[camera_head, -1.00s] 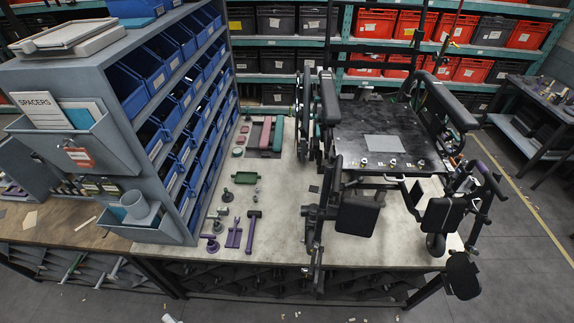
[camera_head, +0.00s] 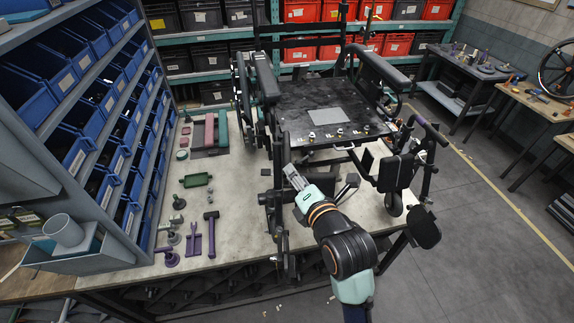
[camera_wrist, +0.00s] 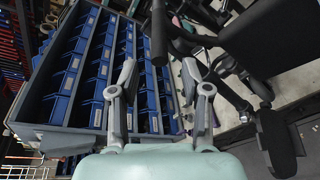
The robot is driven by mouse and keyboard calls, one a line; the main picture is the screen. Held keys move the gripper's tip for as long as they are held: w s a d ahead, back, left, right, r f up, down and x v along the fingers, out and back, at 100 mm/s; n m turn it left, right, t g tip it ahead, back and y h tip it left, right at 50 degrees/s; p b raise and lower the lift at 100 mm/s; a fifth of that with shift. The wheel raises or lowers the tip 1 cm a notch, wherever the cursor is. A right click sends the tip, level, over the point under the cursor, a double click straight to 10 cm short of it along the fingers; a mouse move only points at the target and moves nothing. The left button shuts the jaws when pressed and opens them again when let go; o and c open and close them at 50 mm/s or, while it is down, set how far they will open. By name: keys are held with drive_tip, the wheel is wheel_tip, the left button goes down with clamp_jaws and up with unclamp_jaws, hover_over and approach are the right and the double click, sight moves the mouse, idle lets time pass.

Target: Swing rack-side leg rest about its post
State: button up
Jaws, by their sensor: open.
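The wheelchair (camera_head: 325,95) stands on the bench. Its rack-side leg rest (camera_head: 273,205) hangs at the front left corner, a black upright with clamps. A black tube (camera_wrist: 160,28) shows just beyond the fingertips, and a black pad (camera_wrist: 280,38) is at upper right. I cannot tell whether a finger touches the tube.
The rack of blue bins (camera_head: 95,125) stands left. Purple and green parts, such as the purple hammer (camera_head: 211,232), lie on the bench (camera_head: 232,190) between rack and chair. The other leg rest (camera_head: 395,172) hangs to the right of my arm. Open floor (camera_head: 480,240) is at right.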

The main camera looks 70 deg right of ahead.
sight(287, 164)
drive_tip(key=x, duration=0.7)
drive_tip(key=shift+p, duration=0.35)
clamp_jaws()
